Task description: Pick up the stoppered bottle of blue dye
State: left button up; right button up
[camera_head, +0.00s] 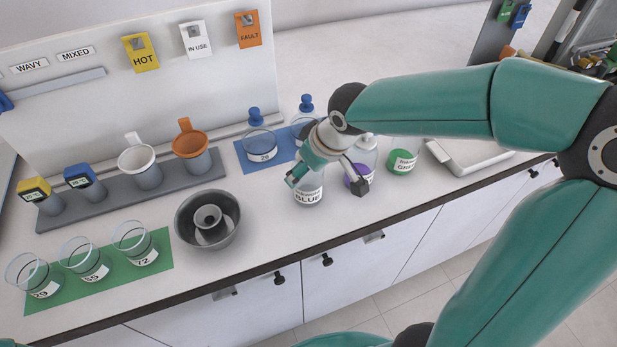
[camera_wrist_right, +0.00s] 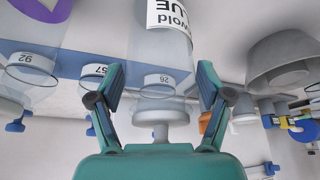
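The stoppered blue dye bottle (camera_head: 308,196), a clear bottle labelled BLUE, stands upright near the counter's front edge. Its top is hidden behind my right gripper (camera_head: 327,181) in the head view. In the right wrist view the bottle (camera_wrist_right: 168,16) hangs upside down in the picture, with its pale stopper (camera_wrist_right: 160,117) towards the palm. My right gripper (camera_wrist_right: 162,72) is open, one finger on each side of the bottle's upper part. Gaps show between both fingers and the glass. My left gripper is not in view.
Stoppered flasks (camera_head: 260,146) stand behind on a blue mat (camera_head: 240,155). A grey bowl (camera_head: 228,236) is on the left. The counter between bowl and blue bottle is clear.

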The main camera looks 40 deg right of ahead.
jog(key=c, duration=0.7)
jog(key=shift+o, duration=0.2)
jog(key=shift+r, duration=0.1)
